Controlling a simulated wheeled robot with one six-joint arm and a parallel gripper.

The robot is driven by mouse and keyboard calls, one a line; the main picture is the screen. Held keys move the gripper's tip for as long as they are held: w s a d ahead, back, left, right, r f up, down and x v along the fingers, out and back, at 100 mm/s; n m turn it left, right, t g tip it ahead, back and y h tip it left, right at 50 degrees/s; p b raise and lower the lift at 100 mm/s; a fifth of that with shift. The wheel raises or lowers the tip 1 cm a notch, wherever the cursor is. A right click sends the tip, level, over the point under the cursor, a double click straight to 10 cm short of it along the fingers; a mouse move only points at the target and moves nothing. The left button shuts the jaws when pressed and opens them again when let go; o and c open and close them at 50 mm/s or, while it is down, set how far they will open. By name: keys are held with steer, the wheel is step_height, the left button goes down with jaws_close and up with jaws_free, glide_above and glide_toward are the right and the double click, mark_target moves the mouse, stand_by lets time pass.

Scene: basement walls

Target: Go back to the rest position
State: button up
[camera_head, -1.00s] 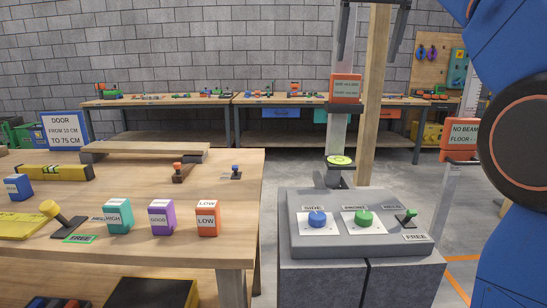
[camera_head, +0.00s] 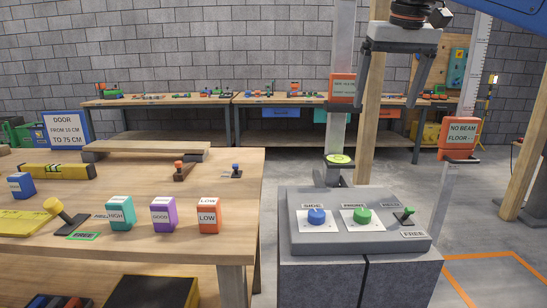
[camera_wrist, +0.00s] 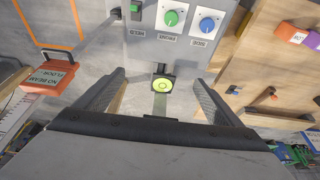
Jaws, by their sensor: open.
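My gripper (camera_head: 389,98) hangs at the upper right of the head view, fingers pointing down and spread apart with nothing between them. It is above and behind the grey control box (camera_head: 430,246). In the wrist view my gripper (camera_wrist: 160,90) is also open. A green-yellow round level (camera_wrist: 161,87) shows between and beyond its fingers. The level (camera_head: 339,159) sits on a bracket on the post behind the box.
A wooden workbench (camera_head: 150,232) at left holds teal, purple and orange blocks, a yellow lever and a yellow spirit level. A wooden beam (camera_head: 378,120) stands behind my gripper. An orange "NO BEAM FLOOR" sign (camera_head: 460,134) is at right. The floor at lower right is open.

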steer(key=s+d+f, duration=0.1)
steer(key=s+f, duration=0.6)
steer(key=f, duration=0.6)
steer(key=s+d+f, duration=0.1)
steer(key=s+f, duration=0.7)
steer(key=f, duration=0.5)
steer(key=s+d+f+t, duration=0.1)
steer(key=s+d+f, duration=0.1)
steer(key=s+f, duration=0.6)
step_height(320, 180, down, 6)
steer(key=shift+s+f, duration=0.1)
steer(key=shift+s, duration=0.05)
